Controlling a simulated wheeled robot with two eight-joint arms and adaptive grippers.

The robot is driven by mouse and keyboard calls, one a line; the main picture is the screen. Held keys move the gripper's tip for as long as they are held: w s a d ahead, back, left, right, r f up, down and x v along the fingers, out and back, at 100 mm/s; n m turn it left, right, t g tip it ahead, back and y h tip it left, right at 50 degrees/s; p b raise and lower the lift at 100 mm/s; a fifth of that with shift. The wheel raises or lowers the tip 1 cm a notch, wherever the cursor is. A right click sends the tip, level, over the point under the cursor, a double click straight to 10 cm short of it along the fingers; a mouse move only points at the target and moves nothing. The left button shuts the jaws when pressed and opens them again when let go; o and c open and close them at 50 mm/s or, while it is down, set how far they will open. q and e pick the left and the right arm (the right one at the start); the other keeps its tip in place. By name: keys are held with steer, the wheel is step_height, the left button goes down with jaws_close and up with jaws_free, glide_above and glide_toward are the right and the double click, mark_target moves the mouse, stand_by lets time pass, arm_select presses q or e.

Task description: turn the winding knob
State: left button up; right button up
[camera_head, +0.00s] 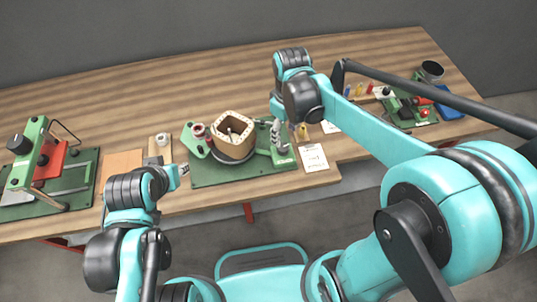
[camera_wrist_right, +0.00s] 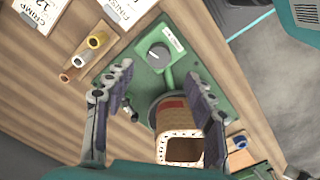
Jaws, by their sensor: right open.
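The winding knob (camera_wrist_right: 159,54) is a grey round dial on the green base of the winding machine (camera_wrist_right: 140,75). It has a small white label beside it. My right gripper (camera_wrist_right: 158,68) is open, with a finger to each side of the knob in the wrist view; whether it touches the knob I cannot tell. In the head view my right gripper (camera_head: 276,134) hangs over the right end of the green base (camera_head: 215,180). The square wooden coil former (camera_head: 233,134) stands on that base. My left gripper (camera_head: 183,170) is at the bench front; its jaw opening is too small to judge.
A green press with a red part (camera_head: 48,160) stands at the left. Another green machine (camera_head: 405,108) and a blue tray (camera_head: 450,106) are at the back right. Cards (camera_head: 313,158) and coloured tubes (camera_wrist_right: 97,40) lie beside the winder. The back of the bench is clear.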

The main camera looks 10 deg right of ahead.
mark_target(283, 147)
steer(key=shift+f, duration=0.4)
step_height(283, 147, down, 7)
steer(key=b, duration=0.3)
steer(key=shift+w+f, duration=0.1)
